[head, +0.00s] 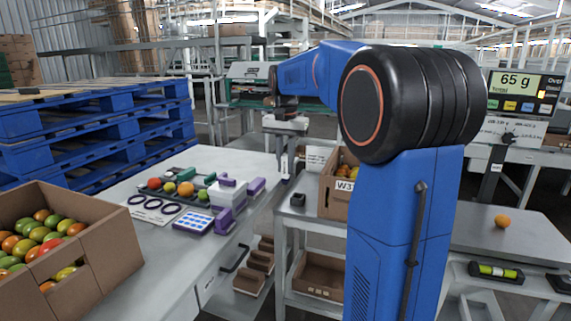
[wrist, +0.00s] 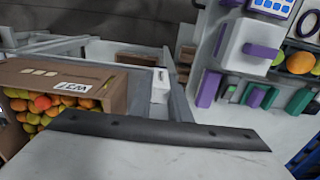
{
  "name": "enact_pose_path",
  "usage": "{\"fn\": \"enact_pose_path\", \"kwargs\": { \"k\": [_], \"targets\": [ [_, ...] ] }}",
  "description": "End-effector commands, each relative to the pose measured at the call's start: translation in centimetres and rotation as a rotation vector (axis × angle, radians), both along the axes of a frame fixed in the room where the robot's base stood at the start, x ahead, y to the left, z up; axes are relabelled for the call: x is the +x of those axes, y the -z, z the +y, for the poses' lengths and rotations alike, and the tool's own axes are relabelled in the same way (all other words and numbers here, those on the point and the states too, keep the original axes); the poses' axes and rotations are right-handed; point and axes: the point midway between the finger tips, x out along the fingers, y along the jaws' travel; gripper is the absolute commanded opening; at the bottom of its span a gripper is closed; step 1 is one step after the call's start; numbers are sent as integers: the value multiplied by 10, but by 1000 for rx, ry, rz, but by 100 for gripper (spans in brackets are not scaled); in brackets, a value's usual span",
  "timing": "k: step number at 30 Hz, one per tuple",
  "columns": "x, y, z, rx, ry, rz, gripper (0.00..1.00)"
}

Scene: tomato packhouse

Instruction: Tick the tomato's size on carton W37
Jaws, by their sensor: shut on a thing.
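Carton W37 (head: 329,196) stands on a grey bench, partly hidden behind my arm. In the wrist view, the brown carton (wrist: 105,73) is at the left, full of red, orange and green tomatoes. It bears a white W37 label (wrist: 72,87) and several small pale boxes (wrist: 40,72); I make out no tick in them. My gripper (head: 286,166) points down just left of the carton, apart from it. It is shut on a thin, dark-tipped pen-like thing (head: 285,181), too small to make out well. One orange tomato (head: 502,221) lies on the right bench by a 65 g display (head: 515,81).
The left table (head: 160,255) holds an open tomato carton (head: 105,255), a ring gauge card (head: 153,210), a blue-buttoned device (head: 194,222) and a tray row of tomatoes. A small black block (head: 297,199) lies beside carton W37. Blue pallets (head: 100,130) stand behind.

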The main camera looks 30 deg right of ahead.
Motion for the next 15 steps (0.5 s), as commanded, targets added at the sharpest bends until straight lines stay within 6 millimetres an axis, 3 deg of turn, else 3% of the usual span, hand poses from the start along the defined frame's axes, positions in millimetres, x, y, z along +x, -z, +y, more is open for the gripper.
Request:
{"fn": "enact_pose_path", "kwargs": {
  "k": [8, 15],
  "targets": [
    [28, 22, -18, -47, -19, -49, 0],
    [65, 45, -42, -121, -58, -141, 0]
  ]
}}
